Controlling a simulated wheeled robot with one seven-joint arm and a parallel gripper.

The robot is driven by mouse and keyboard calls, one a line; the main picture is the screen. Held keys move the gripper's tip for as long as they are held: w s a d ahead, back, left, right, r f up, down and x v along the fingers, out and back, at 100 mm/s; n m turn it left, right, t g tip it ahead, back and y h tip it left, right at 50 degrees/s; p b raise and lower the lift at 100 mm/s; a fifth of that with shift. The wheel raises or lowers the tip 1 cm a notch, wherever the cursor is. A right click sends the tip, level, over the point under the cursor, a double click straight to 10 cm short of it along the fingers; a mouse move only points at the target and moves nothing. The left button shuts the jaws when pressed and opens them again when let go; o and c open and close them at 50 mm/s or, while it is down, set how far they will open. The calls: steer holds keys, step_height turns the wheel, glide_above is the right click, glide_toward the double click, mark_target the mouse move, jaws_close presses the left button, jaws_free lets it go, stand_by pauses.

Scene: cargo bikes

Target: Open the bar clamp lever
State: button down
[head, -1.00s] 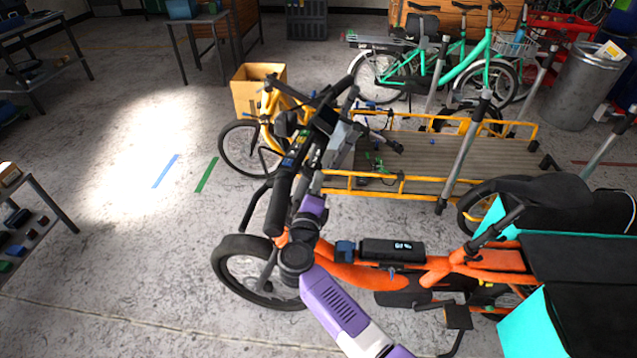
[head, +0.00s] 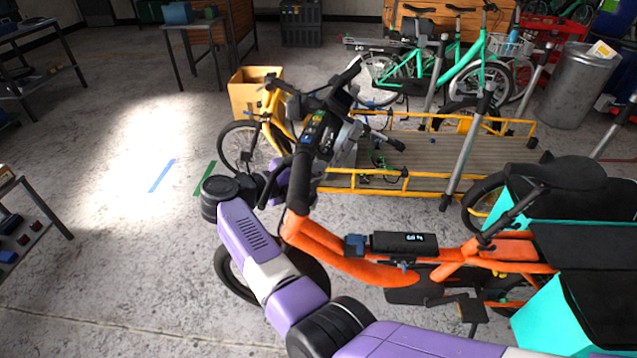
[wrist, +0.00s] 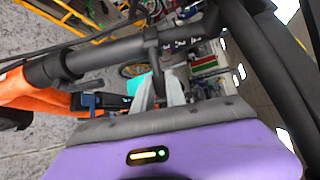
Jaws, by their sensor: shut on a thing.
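The orange cargo bike (head: 345,265) stands in front, with its black handlebar and stem (head: 299,185) rising at the centre of the head view. In the wrist view, a dark bar (wrist: 110,54) crosses above my gripper (wrist: 160,88). Its two pale fingers are shut on a short dark piece hanging from this bar, which looks like the bar clamp lever (wrist: 152,60). The fingers hide its lower end. In the head view, my fingers are hidden behind the stem.
A yellow cargo bike with a long flat bed (head: 450,165) stands close behind. A teal bicycle (head: 455,65) stands farther back. Open floor (head: 110,220) lies to the left.

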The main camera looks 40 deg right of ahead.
steer(key=shift+w+a+f+m+g+b, duration=0.1)
steer(key=shift+w+a+m+g+b, duration=0.15)
steer(key=shift+m+g+b, duration=0.5)
steer(key=shift+n+y+b, duration=0.25)
steer(key=shift+y+b, duration=0.05)
steer(key=shift+b, duration=0.05)
steer(key=c, duration=1.4)
jaws_free()
steer(key=shift+g, duration=0.25)
steer(key=shift+o, duration=0.2)
steer(key=shift+r, duration=0.2)
steer(key=b+v, duration=0.1)
steer(key=v, duration=0.6)
steer(key=shift+a+b, duration=0.3)
steer(key=shift+a, duration=0.1)
